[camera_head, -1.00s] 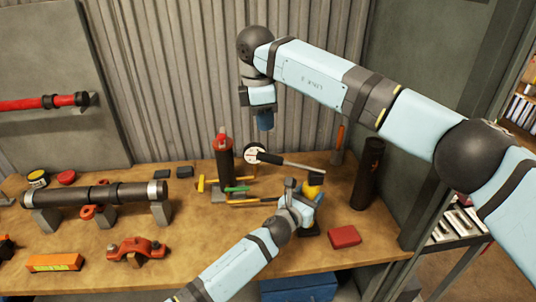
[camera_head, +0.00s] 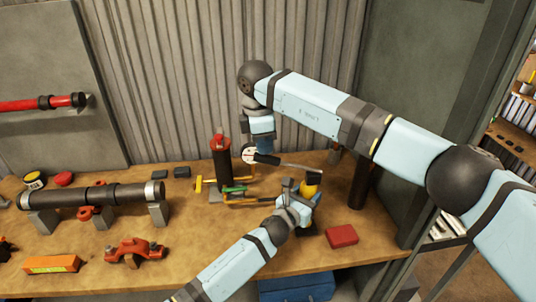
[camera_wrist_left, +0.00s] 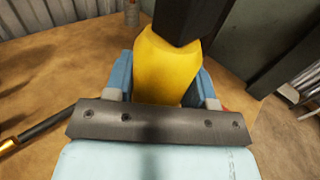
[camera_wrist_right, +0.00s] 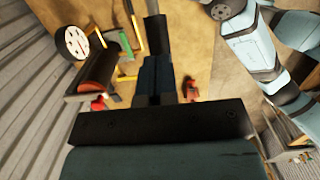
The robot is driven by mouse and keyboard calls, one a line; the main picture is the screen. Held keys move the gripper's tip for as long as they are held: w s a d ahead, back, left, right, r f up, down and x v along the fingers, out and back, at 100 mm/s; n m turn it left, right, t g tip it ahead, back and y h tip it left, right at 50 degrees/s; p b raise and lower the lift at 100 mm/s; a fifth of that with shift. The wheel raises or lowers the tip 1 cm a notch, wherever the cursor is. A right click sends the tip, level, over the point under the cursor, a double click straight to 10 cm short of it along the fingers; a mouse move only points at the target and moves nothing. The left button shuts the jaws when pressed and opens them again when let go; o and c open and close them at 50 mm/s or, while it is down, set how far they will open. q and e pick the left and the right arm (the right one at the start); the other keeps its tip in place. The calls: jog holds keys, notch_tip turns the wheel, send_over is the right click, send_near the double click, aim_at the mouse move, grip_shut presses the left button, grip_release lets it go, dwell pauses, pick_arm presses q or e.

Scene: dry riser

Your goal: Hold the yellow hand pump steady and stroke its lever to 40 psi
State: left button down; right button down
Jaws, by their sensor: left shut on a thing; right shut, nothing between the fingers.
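The yellow hand pump (camera_head: 311,190) stands upright on the bench. My left gripper (camera_head: 307,195) is shut around its yellow body, which also fills the gap between the fingers in the left wrist view (camera_wrist_left: 165,65). The pump's lever (camera_head: 295,165) is a pale rod reaching left from the pump's top to a black grip (camera_head: 266,159). My right gripper (camera_head: 263,149) is shut and empty, pointing down just above the grip. Whether it touches the grip cannot be told. A white round gauge (camera_head: 249,153) sits beside the grip; its reading is too small to read.
A black cylinder with a red top (camera_head: 221,160) stands left of the gauge, near yellow bars and a green tool (camera_head: 235,189). A dark tube (camera_head: 364,182) stands right of the pump. A red block (camera_head: 341,236) lies in front. A dark pipe (camera_head: 105,194) rests on stands.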

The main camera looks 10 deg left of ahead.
aim_at(252, 153)
jog(key=shift+f, duration=0.2)
jog(key=shift+f, duration=2.2)
jog(key=a, duration=0.2)
jog(key=s+a+r, duration=0.1)
jog(key=shift+d, duration=0.1)
jog(key=shift+r, duration=0.1)
notch_tip(252, 153, up, 12)
jog(key=a, duration=0.1)
jog(key=shift+s+a, duration=0.15)
jog(key=shift+s, duration=0.05)
